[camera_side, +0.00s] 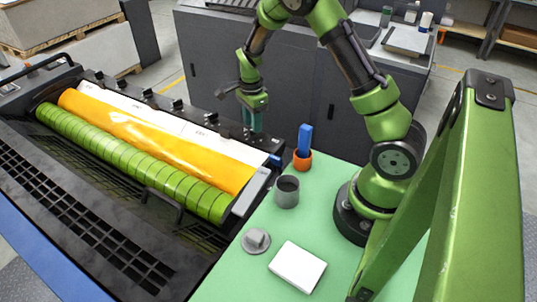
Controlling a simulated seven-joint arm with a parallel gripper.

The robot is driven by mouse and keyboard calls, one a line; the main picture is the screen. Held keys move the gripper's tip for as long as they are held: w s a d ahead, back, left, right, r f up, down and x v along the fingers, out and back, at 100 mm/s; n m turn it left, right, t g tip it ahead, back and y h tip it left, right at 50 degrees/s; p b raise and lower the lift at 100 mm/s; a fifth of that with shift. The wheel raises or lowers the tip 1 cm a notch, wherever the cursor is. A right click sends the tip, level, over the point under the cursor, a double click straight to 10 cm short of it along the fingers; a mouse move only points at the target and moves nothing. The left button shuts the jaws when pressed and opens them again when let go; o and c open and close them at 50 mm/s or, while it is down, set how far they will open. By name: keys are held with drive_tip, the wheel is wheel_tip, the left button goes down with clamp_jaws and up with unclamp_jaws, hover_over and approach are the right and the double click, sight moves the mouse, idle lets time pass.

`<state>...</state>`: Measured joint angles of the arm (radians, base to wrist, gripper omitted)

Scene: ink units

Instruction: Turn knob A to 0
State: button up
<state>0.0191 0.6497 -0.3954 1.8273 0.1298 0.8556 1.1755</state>
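A row of small black knobs (177,104) runs along the back rail of the ink unit. Their letters and scale marks are too small to read, so I cannot tell which one is knob A or where it points. My gripper (254,124) points down at the right end of this rail, with its teal fingers beside or over the last knob there. The fingers hide most of that spot. I cannot tell whether they touch a knob or how wide they are apart.
Below the rail lie an orange ink film (150,128) and a green roller (120,157). On the green table stand an orange cup (303,160) with a blue tool, a grey cup (287,192), a grey handled disc (256,241) and a white block (297,267).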

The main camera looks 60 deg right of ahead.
drive_tip(key=shift+f, duration=1.1)
clamp_jaws()
